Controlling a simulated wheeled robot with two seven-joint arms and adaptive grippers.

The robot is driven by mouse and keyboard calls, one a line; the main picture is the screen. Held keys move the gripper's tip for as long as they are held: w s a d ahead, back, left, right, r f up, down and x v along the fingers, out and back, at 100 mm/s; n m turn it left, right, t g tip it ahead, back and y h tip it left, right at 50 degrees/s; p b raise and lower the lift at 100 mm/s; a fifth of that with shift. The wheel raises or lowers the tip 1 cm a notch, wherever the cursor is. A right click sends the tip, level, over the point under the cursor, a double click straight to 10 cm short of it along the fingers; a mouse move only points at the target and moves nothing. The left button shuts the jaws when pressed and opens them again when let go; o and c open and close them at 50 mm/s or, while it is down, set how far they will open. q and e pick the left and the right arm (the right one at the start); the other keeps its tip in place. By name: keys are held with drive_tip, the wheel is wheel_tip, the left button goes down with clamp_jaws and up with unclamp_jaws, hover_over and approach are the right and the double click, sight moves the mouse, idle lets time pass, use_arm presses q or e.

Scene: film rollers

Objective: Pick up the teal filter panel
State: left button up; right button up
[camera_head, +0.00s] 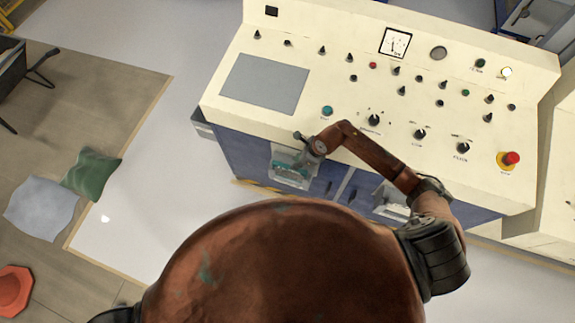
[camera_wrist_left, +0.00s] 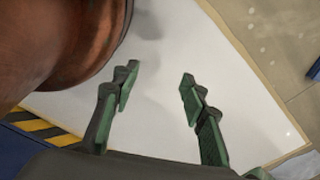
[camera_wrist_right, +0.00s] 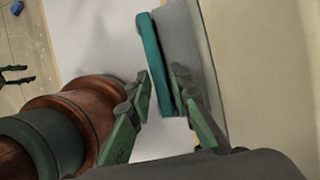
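The teal filter panel (camera_wrist_right: 153,55) shows nearly edge-on in the right wrist view, as a long teal strip reaching down between the fingers of my right gripper (camera_wrist_right: 163,78). One finger lies along each side of it, drawn in against it, so the gripper looks shut on the panel. In the head view this gripper (camera_head: 293,158) is at the front of the console, by a pale holder, where a bit of teal shows; details there are small. In the left wrist view my left gripper (camera_wrist_left: 157,80) is open and empty over the pale floor.
The cream console (camera_head: 400,100) with knobs and a red stop button (camera_head: 511,158) stands before me. A second pale holder (camera_head: 391,203) is on its front, further right. Green (camera_head: 91,174) and blue-grey (camera_head: 40,207) cushions and a red object (camera_head: 14,290) lie on the floor at left.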

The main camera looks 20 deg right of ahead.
sight(289, 167)
drive_tip(key=shift+a+f, duration=0.25)
drive_tip(key=shift+f, duration=0.25)
drive_tip(key=shift+w+a+f, duration=0.15)
drive_tip(key=shift+a+f, duration=0.3)
drive_tip(key=shift+f, duration=0.15)
drive_tip(key=shift+w+a+f, duration=0.15)
drive_tip(key=shift+a+f, duration=0.25)
drive_tip(key=shift+f, duration=0.2)
drive_tip(key=shift+x, duration=1.25)
drive_tip(key=shift+w+f, duration=0.1)
drive_tip(key=shift+f, duration=0.2)
drive_tip(key=shift+c, duration=0.8)
drive_tip(key=c, duration=0.3)
use_arm(q)
drive_tip(key=s, duration=0.3)
drive_tip(key=shift+s+f, duration=0.1)
drive_tip(key=shift+f, duration=0.05)
use_arm(e)
clamp_jaws()
use_arm(q)
drive_tip(key=shift+w, duration=0.2)
